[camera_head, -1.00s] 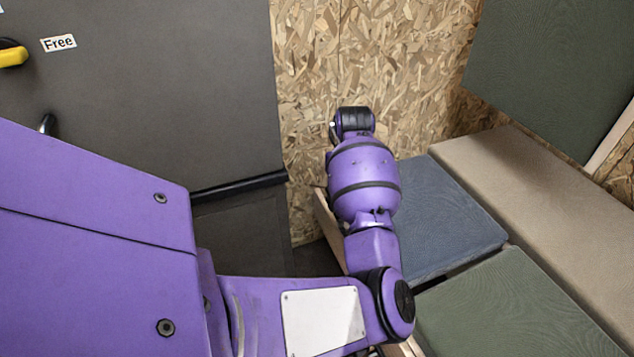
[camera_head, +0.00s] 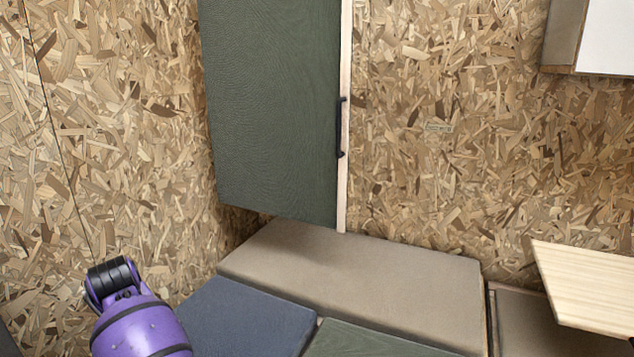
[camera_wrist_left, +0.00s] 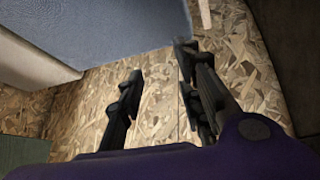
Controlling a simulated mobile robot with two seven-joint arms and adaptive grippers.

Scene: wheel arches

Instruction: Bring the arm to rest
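My left arm (camera_head: 138,325) shows at the lower left of the head view as a purple rounded link with a black joint at its end. My left gripper is not visible in the head view. In the left wrist view the left gripper (camera_wrist_left: 160,62) has its two black fingers apart, with nothing between them but chipboard surface behind. A blue cushion (camera_wrist_left: 100,35) lies beyond the fingertips at the top of that view. My right gripper is in neither view.
Blue (camera_head: 245,318), beige (camera_head: 350,280) and green (camera_head: 370,342) cushions form a bench. A green panel (camera_head: 275,110) with a black handle hangs on the chipboard wall (camera_head: 450,130). A pale wooden tabletop (camera_head: 590,285) juts in at the right, below a white cabinet (camera_head: 608,40).

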